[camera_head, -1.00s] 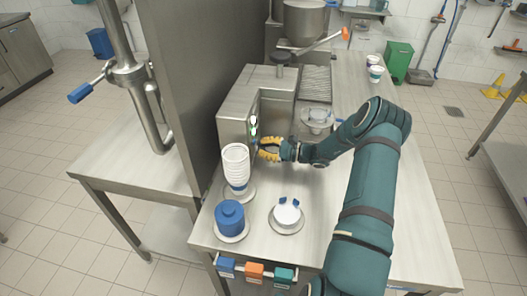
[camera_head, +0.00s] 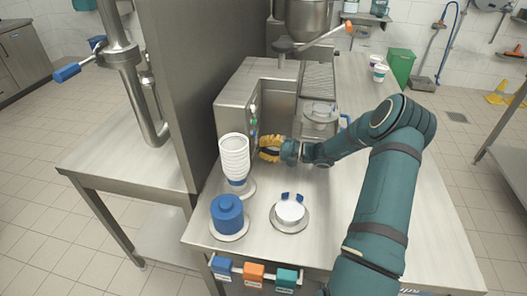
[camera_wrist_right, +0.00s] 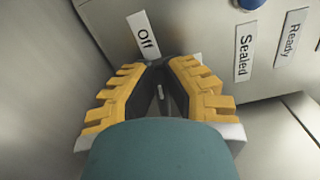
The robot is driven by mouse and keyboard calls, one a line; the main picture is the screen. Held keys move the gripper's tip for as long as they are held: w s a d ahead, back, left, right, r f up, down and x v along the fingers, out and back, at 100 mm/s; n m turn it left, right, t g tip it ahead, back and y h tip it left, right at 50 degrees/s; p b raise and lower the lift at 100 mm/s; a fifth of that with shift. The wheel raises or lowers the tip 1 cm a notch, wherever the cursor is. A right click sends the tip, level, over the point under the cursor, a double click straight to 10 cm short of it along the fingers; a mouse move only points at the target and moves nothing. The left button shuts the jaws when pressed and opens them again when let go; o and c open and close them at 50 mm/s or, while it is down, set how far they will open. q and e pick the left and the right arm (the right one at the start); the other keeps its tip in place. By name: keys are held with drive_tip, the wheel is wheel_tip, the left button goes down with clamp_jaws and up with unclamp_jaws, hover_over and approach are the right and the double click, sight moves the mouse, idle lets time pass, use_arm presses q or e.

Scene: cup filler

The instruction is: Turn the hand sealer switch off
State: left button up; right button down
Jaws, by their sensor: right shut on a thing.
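The hand sealer (camera_head: 240,92) is a steel machine at the back of the worktable, with a narrow panel of small lights and labels on its right-hand face. My right gripper (camera_head: 264,147) has yellow fingers and is at the lower part of that panel. In the wrist view its fingertips (camera_wrist_right: 161,66) close on the small dark switch, mostly hidden between them. The switch's exact angle cannot be told. My left gripper is out of view.
A stack of white cups (camera_head: 234,158), a blue container (camera_head: 227,213) and a round white-topped holder (camera_head: 290,212) stand in front of the sealer. Blue, orange and green blocks (camera_head: 254,272) line the front edge.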

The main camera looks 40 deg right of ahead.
drive_tip(key=shift+a+f+n+b, duration=0.15)
drive_tip(key=shift+n+b, duration=0.25)
drive_tip(key=shift+n, duration=0.5)
drive_tip(key=c, duration=1)
unclamp_jaws()
drive_tip(key=v, duration=1.2)
